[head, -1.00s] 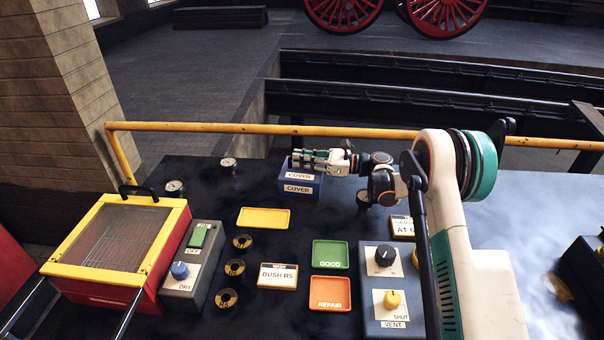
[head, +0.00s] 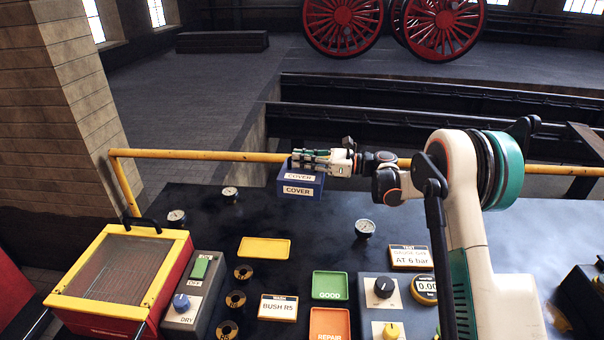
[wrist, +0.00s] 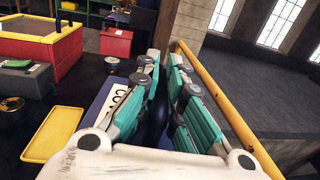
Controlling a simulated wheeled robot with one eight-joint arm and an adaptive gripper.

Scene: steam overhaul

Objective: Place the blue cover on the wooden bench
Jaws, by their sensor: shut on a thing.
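The blue cover (head: 301,191) is a box-like block with white COVER labels on its top and front. My gripper (head: 303,160) reaches in from the right over its top and is shut on it, holding it above the far edge of the dark worktop (head: 330,215). In the wrist view the cover (wrist: 101,106) shows partly, with its white label, beside and below the teal finger pads of my gripper (wrist: 163,70); the grip itself is hidden. I cannot identify the wooden bench with certainty; a long dark block (head: 222,42) lies far back on the floor.
A yellow rail (head: 215,155) runs behind the worktop. A red and yellow box (head: 120,275), a grey switch box (head: 193,290), gauges (head: 364,228), yellow (head: 264,248) and green (head: 331,284) trays, and a knob panel (head: 385,300) crowd the worktop. Beyond the rail is a dark pit.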

